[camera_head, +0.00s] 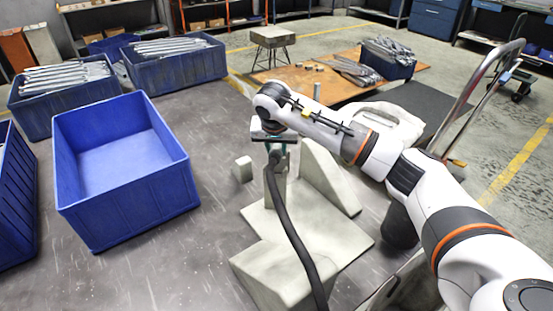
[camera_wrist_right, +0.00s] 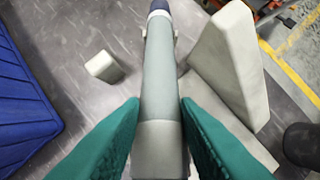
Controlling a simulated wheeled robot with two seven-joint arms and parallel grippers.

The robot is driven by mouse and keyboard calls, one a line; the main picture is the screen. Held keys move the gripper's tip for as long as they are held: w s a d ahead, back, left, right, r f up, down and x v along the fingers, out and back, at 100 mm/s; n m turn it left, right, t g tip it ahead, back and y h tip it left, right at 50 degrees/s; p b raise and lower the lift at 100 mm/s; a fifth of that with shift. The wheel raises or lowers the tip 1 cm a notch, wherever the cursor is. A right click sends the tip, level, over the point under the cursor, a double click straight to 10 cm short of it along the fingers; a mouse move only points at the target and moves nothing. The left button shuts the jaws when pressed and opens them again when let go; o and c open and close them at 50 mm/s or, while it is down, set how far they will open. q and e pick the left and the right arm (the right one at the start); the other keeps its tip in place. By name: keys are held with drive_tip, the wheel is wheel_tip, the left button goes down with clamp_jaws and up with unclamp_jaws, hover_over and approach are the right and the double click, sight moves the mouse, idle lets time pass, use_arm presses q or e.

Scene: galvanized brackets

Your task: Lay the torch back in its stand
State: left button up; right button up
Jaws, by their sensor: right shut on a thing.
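The torch (camera_wrist_right: 160,75) is a grey-green tube with a dark end at the top of the right wrist view. A black hose (camera_head: 284,220) hangs from below my right gripper to the bottom of the head view. My right gripper (camera_wrist_right: 160,108) has its two teal fingers shut on the torch, one each side. In the head view my right gripper (camera_head: 276,143) is over the work table, mostly hidden by its wrist. Grey blocky pieces (camera_head: 310,235) with a flat plate and an upright wedge lie below it; I cannot tell which part is the stand. My left gripper is not in view.
A small grey block (camera_head: 242,169) stands left of the gripper. An empty blue crate (camera_head: 125,203) is at the left, with two crates of metal parts behind it (camera_head: 178,72). The wedge (camera_head: 328,178) rises close to the right. Bare table (camera_head: 190,250) shows at front left.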

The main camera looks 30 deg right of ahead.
wheel_tip(320, 180, down, 4)
drive_tip(key=shift+r+p, duration=0.15)
drive_tip(key=shift+p, duration=0.2)
drive_tip(key=shift+f, duration=0.2)
drive_tip(key=o, duration=1)
drive_tip(key=shift+f, duration=0.1)
drive_tip(key=shift+c, duration=0.2)
drive_tip(key=shift+s+f, duration=0.1)
